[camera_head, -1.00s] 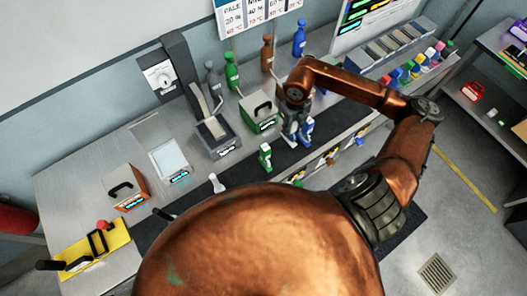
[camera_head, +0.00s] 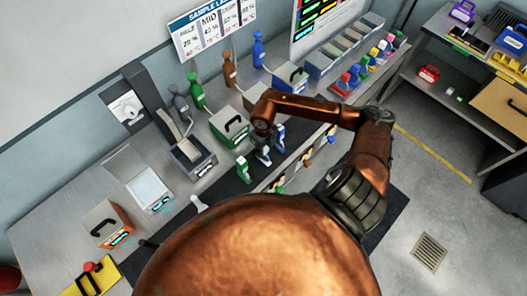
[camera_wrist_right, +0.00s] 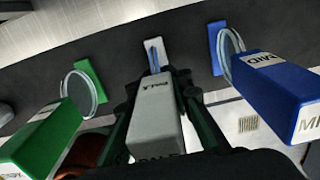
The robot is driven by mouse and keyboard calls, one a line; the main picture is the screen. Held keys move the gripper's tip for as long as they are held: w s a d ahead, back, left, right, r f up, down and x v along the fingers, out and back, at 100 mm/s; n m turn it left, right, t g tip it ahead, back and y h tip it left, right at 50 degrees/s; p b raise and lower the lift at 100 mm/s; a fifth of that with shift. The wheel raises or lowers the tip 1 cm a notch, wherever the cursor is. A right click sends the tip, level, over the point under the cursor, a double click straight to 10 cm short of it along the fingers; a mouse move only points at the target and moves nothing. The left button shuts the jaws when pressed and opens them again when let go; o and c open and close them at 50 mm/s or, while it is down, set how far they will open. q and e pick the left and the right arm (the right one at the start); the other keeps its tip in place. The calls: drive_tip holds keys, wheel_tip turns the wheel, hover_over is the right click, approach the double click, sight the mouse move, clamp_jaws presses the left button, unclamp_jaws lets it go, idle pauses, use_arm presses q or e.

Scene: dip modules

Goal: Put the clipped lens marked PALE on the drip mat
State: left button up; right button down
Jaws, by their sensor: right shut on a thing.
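The pale grey clipped lens (camera_wrist_right: 155,118) has a block handle, with lettering that seems to read PALE at its near end. My right gripper is shut on that handle; it shows in the right wrist view (camera_wrist_right: 153,95) and in the head view (camera_head: 263,153). A green clipped lens (camera_wrist_right: 45,140) stands to its left and a blue one marked MID (camera_wrist_right: 275,90) to its right. They also show in the head view, green (camera_head: 243,171) and blue (camera_head: 279,138). I cannot tell whether the grey lens touches the dark strip (camera_head: 232,187) below. My left gripper is not visible.
A green box (camera_head: 230,130) and a grey tank (camera_head: 193,158) stand behind the lenses. Several bottles (camera_head: 230,70) stand along the wall. Which surface is the drip mat is unclear.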

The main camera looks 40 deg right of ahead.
drive_tip(key=shift+f, duration=0.15)
drive_tip(key=c, duration=1.7)
unclamp_jaws()
drive_tip(key=shift+c, duration=0.2)
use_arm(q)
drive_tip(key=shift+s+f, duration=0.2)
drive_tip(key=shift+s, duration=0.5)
use_arm(e)
drive_tip(key=shift+r, duration=0.2)
wheel_tip(320, 180, up, 12)
drive_tip(key=shift+r+b, duration=0.1)
drive_tip(key=shift+b, duration=0.9)
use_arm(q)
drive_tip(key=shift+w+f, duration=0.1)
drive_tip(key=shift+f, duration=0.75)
use_arm(e)
drive_tip(key=shift+s, duration=0.1)
